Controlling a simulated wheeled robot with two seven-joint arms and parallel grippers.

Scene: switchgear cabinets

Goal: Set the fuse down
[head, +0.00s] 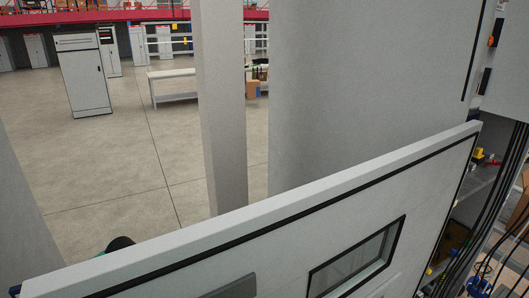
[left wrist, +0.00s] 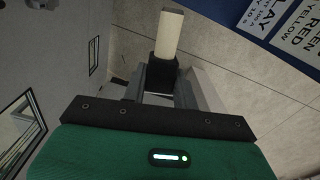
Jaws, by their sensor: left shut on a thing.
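The fuse (left wrist: 169,35), a cream cylinder with a black end, shows at the top middle of the left wrist view. My left gripper (left wrist: 161,84) is shut on its black end, and the cream part sticks out beyond the grey fingers. The fuse appears held over the pale floor, with no support visible under it. In the head view the fuse and gripper fingers are hidden; only a dark rounded part of my arm shows behind the cabinet door's top edge. My right gripper is in neither view.
A large grey cabinet door (head: 250,250) with a window crosses the head view's front. A grey post (head: 222,110) and panel (head: 365,95) stand behind. An open cabinet with cables (head: 480,200) is at right. A white table (head: 173,85) stands on open floor. Blue-backed labels (left wrist: 295,35) show in the wrist view.

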